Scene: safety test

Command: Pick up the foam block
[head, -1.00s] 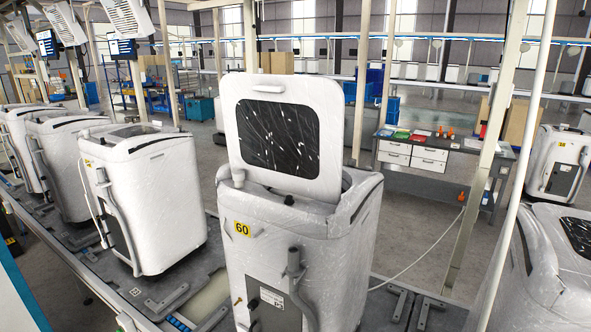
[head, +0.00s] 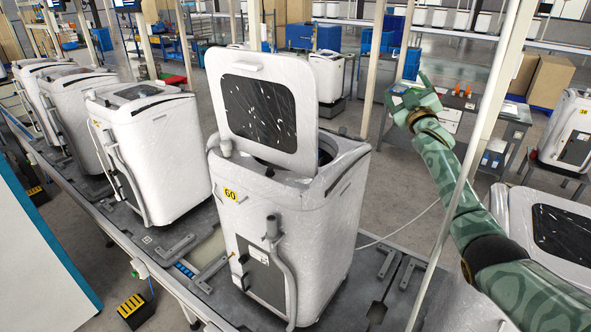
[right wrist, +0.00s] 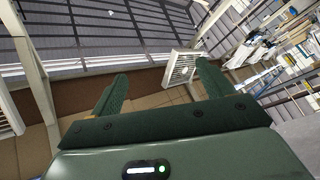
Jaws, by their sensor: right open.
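I cannot make out a foam block in either view. A white washing machine (head: 285,225) marked 60 stands in the middle of the head view with its lid (head: 262,105) raised; the inside of its tub is mostly hidden. My right gripper (head: 408,92) is raised to the right of this machine, apart from it, at the end of my green arm. In the right wrist view its two fingers (right wrist: 162,80) are spread with nothing between them. My left gripper is in neither view.
More white machines (head: 155,155) stand in a row on the conveyor (head: 120,215) at left. A pale pole (head: 480,130) rises in front of my right arm. A workbench (head: 505,140) stands behind. Another machine (head: 560,230) is at the lower right.

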